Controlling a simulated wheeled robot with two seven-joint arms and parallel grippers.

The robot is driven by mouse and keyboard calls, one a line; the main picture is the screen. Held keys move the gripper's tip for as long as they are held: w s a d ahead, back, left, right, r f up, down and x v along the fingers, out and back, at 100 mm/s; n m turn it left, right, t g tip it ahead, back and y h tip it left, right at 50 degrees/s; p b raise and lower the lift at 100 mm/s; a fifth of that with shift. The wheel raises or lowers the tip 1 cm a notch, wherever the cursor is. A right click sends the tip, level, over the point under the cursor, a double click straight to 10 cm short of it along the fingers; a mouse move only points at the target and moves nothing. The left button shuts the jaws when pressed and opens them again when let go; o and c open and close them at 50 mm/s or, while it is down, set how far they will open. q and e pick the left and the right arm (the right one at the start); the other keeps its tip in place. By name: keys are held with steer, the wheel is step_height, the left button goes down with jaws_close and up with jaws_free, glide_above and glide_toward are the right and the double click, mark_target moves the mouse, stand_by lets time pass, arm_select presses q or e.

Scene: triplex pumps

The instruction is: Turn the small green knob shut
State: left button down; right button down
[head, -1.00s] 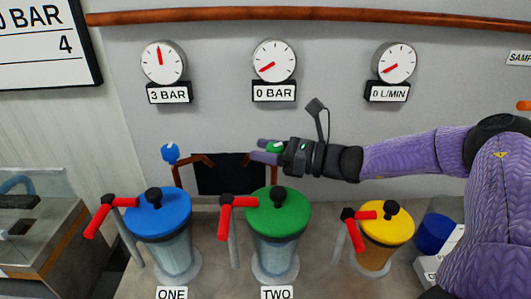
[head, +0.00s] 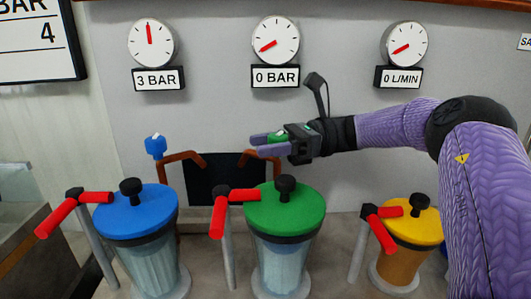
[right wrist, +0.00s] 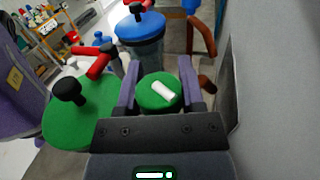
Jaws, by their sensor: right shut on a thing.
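The small green knob (head: 277,138) sits on a copper pipe in front of the grey panel, above the green-lidded canister. In the right wrist view the round green knob (right wrist: 152,100) has a white bar on its face, lying slanted. My right gripper (head: 263,145) comes in from the right, with one purple finger on either side of the knob. In the right wrist view the fingers (right wrist: 159,82) flank the knob and are shut on it. The fingers and gripper body hide part of the knob in the head view. My left gripper is not in view.
A small blue knob (head: 155,147) stands to the left. Below are canisters with blue (head: 135,211), green (head: 285,212) and yellow (head: 411,227) lids, with red handles beside them. Gauges labelled 3 BAR (head: 152,43), 0 BAR (head: 275,41) and 0 L/MIN (head: 404,43) hang above.

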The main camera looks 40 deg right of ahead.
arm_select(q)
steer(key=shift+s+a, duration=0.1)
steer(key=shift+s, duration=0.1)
arm_select(e)
steer(key=shift+c, duration=2.4)
jaws_free()
steer(key=shift+o, duration=1.4)
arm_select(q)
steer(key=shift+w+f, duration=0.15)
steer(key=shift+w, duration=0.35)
